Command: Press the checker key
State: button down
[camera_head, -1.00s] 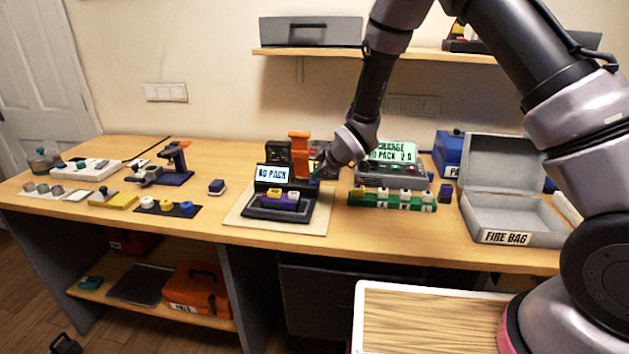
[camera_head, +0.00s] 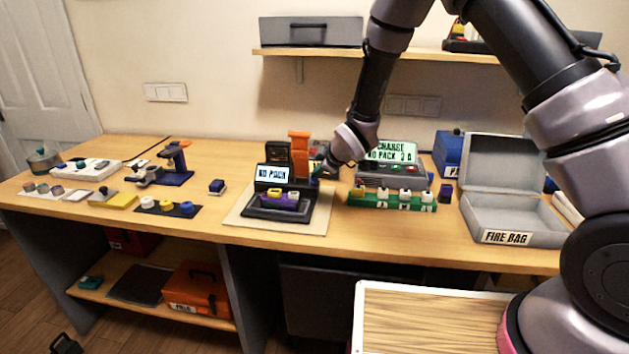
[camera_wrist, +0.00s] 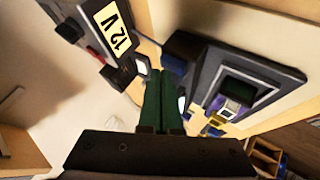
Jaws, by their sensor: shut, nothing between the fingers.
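The checker (camera_head: 275,212) is a dark device with a raised screen reading "NO PACK" and a low tray, standing on a pale mat. A purple block (camera_head: 279,202) with yellow and white tops sits in the tray. My gripper (camera_head: 315,177) is at the checker's right side, by the screen's right edge. In the wrist view the checker (camera_wrist: 205,55) is on the right, and my dark green fingers (camera_wrist: 160,76) are together and empty beside it. I cannot clearly make out the key or tell whether the fingertips touch it.
A charger (camera_head: 395,172) with a lit screen stands right of my gripper, behind a green rack (camera_head: 392,201). An orange tool (camera_head: 299,150) stands behind the checker. An open grey "FIRE BAG" box (camera_head: 508,218) is at right.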

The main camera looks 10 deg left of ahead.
aim_at(317, 185)
jog(key=shift+r, duration=0.5)
notch_tip(317, 185, up, 5)
dwell(0.5)
dwell(0.4)
